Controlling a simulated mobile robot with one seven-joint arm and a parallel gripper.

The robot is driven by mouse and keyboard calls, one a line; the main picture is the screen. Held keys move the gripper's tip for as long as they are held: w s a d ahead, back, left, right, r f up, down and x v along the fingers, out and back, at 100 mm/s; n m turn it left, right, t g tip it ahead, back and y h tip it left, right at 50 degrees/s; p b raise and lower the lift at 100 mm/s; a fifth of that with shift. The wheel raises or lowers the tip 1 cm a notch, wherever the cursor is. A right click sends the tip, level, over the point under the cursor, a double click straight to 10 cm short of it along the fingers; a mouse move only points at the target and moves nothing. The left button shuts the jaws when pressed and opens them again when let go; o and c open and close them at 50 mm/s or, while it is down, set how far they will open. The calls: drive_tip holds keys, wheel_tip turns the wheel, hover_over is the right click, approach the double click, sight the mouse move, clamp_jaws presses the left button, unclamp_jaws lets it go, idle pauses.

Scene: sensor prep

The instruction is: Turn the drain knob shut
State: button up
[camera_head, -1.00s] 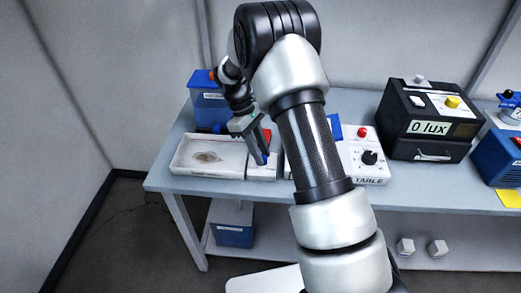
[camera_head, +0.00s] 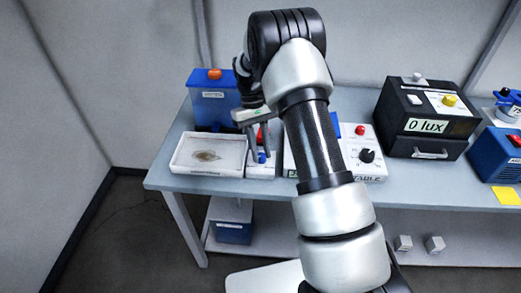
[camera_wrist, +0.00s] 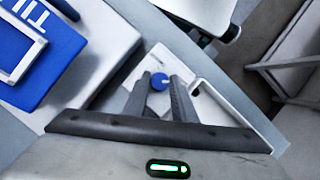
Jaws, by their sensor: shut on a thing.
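The blue drain knob (camera_head: 262,156) sits on a small white box (camera_head: 262,172) beside the white tray. In the wrist view the blue knob (camera_wrist: 159,81) shows between my two fingers and bears a short pale mark. My gripper (camera_head: 259,155) points down at the box and is shut on the knob, one finger on each side; it also shows in the wrist view (camera_wrist: 160,85). The fingers partly hide the knob in the head view, and no label beside it can be read.
A white tray (camera_head: 180,167) with a brown patch in it is left of the box. A blue tank (camera_head: 212,108) with an orange cap stands behind. A white control panel (camera_head: 368,172) and a black lux box (camera_head: 393,132) are to the right.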

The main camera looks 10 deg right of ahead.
idle(0.4)
drive_tip(key=o, duration=1)
drive_tip(key=shift+o, duration=0.2)
drive_tip(key=p+v, duration=0.1)
drive_tip(key=v, duration=1.6)
drive_tip(key=shift+r, duration=0.25)
